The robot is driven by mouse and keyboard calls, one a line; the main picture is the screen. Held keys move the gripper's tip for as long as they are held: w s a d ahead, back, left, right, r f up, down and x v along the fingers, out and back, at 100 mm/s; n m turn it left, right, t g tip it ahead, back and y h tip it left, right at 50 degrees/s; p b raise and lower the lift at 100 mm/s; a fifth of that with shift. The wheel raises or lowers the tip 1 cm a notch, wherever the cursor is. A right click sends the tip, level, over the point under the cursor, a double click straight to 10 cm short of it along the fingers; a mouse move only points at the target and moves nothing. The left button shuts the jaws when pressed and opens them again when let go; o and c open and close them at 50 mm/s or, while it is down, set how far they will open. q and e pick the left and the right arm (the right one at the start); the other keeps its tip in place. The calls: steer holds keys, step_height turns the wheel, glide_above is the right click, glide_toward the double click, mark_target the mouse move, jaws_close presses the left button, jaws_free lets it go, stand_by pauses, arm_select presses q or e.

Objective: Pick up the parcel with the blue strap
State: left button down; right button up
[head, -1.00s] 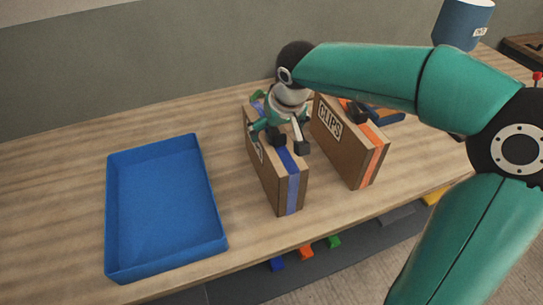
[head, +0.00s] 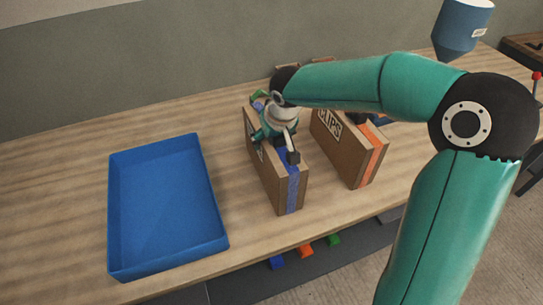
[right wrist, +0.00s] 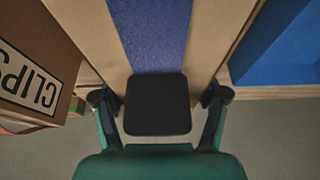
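The parcel with the blue strap (head: 262,170) is a narrow brown box standing upright on the wooden table. Its blue strap (head: 292,190) runs over the top and down the near end. My right gripper (head: 278,146) is over its top and hides part of it. In the right wrist view, the strap (right wrist: 154,35) runs along the top towards a black block, perhaps a handle (right wrist: 158,104). The fingers of my right gripper (right wrist: 159,96) stand apart on either side of that block, with gaps visible. My left gripper is not in view.
A second brown parcel with an orange strap and a CLIPS label (head: 345,150) stands close on the right. An empty blue tray (head: 165,205) lies on the left. A blue hopper (head: 461,28) is at the back right. Bare table lies between tray and wall.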

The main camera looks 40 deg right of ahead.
steer(key=c, duration=1.1)
steer(key=shift+r, duration=0.1)
steer(key=shift+c, duration=0.2)
